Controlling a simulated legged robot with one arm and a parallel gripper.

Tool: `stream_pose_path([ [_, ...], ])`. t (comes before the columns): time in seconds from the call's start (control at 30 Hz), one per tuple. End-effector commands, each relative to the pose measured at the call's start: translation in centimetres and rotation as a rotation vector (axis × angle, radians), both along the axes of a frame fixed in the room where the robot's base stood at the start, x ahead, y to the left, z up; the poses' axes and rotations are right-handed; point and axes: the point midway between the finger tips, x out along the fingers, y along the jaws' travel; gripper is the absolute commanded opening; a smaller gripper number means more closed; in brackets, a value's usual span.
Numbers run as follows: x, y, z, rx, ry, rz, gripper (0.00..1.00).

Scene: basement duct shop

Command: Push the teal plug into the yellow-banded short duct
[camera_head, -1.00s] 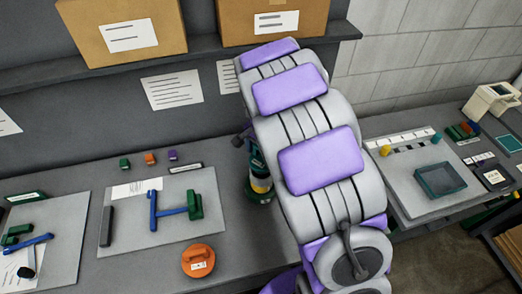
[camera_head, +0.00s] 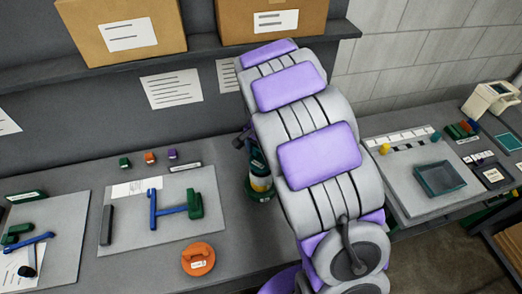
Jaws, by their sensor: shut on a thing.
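The yellow-banded short duct (camera_head: 261,184) stands upright on the bench at the centre, with a pale body, a yellow band and a green base. My arm covers its right side. A dark part of my gripper (camera_head: 242,139) shows just above it, at the left edge of my arm. My gripper is shut on what looks like the teal plug (camera_head: 256,158), a small dark teal piece at the top of the duct. The fingertips are mostly hidden, and I cannot tell how deep the plug sits.
An orange round container (camera_head: 198,259) sits in front left of the duct. A grey board (camera_head: 120,236) with blue and green parts lies left. A second board (camera_head: 402,187) with a teal tray (camera_head: 440,178) is at right. Boxes (camera_head: 121,29) stand on the shelf above.

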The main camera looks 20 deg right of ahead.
Motion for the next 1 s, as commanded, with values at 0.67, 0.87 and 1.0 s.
stream_pose_path([
  [0.67, 0.0, 0.0, -1.9, 0.000, -0.001, 0.000, 0.23],
  [0.87, 0.0, 0.0, -2.4, 0.000, -0.001, 0.000, 0.23],
  [1.0, 0.0, 0.0, -2.8, 0.000, 0.000, 0.000, 0.23],
])
